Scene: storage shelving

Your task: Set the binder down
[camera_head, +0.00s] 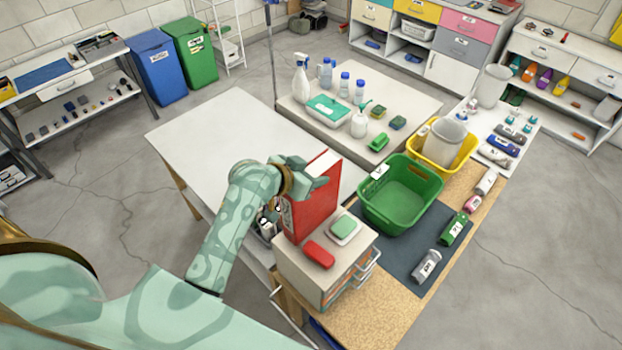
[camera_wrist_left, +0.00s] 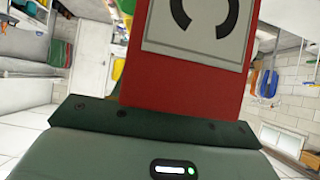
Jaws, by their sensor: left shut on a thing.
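The red binder (camera_head: 318,205) is upright at the back left of a small drawer cabinet (camera_head: 300,268). I cannot tell whether its lower edge touches the cabinet top. My left gripper (camera_head: 312,180) is shut on the binder near its upper part, reaching in from the left. In the left wrist view the red binder (camera_wrist_left: 178,85) fills the middle, with a white label and a dark ring mark close to the gripper (camera_wrist_left: 155,115). My right gripper is not in view.
On the cabinet top lie a red item (camera_head: 319,255) and a green-topped box (camera_head: 344,228). A green basket (camera_head: 405,215) stands to the right. The white table (camera_head: 215,135) at the left is mostly clear. Bottles and a tray (camera_head: 328,110) stand farther back.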

